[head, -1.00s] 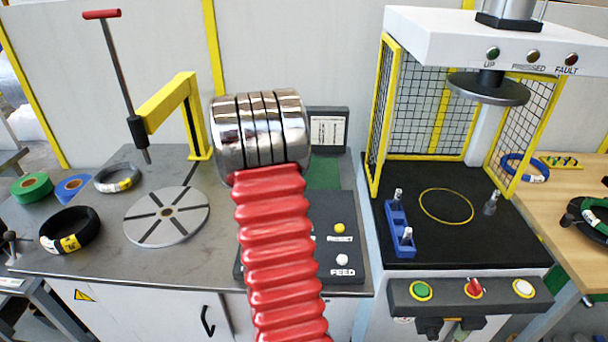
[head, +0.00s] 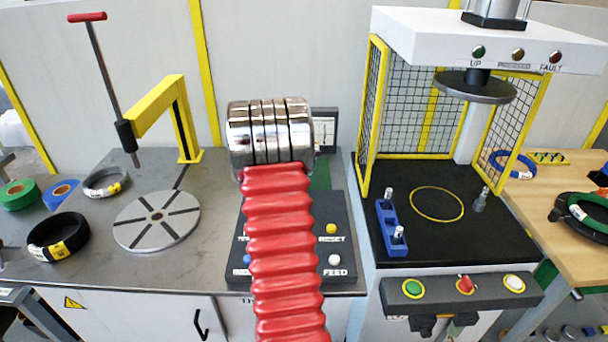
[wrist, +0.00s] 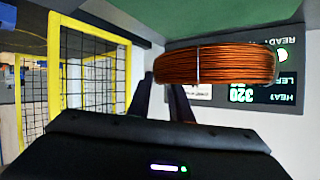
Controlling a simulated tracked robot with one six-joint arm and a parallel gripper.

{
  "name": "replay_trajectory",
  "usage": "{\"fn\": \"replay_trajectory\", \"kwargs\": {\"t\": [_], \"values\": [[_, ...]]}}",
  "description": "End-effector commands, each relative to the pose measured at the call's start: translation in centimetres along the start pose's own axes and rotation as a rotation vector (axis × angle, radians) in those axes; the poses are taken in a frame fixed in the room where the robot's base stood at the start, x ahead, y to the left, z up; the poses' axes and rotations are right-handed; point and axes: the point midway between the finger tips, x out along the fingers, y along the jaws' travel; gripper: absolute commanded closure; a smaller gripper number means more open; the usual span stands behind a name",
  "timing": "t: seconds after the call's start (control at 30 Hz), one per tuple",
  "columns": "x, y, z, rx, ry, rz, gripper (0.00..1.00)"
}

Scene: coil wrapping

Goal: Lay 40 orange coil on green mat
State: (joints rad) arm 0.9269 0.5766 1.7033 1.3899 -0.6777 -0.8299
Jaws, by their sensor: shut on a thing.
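My gripper (wrist: 162,82) is shut on an orange coil (wrist: 225,66) in the wrist view. The coil is copper-orange with a pale tie around it, and no number on it is readable. A green surface (wrist: 205,20), apparently the green mat, fills the top of the wrist view beside the coil. Whether they touch I cannot tell. In the head view a strip of the green mat (head: 322,176) shows on the bench behind my red-sleeved arm. My arm hides the gripper and the coil there.
A grey turntable (head: 157,220) and a black coil (head: 58,237) lie left on the bench. A button panel (head: 335,240) sits beside my arm. The press (head: 425,235) with yellow mesh guards stands right. A display panel (wrist: 285,85) shows upside down in the wrist view.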

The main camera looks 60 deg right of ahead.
Motion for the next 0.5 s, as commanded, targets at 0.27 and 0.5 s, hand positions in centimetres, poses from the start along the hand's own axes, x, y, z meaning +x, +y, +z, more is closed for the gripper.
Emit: {"fn": "replay_trajectory", "kwargs": {"t": [0.27, 0.5], "values": [[1.6, 0.4, 3.4, 0.001, 0.002, 0.000, 1.00], [1.9, 0.5, 4.1, 0.003, 0.005, -0.002, 1.00]]}}
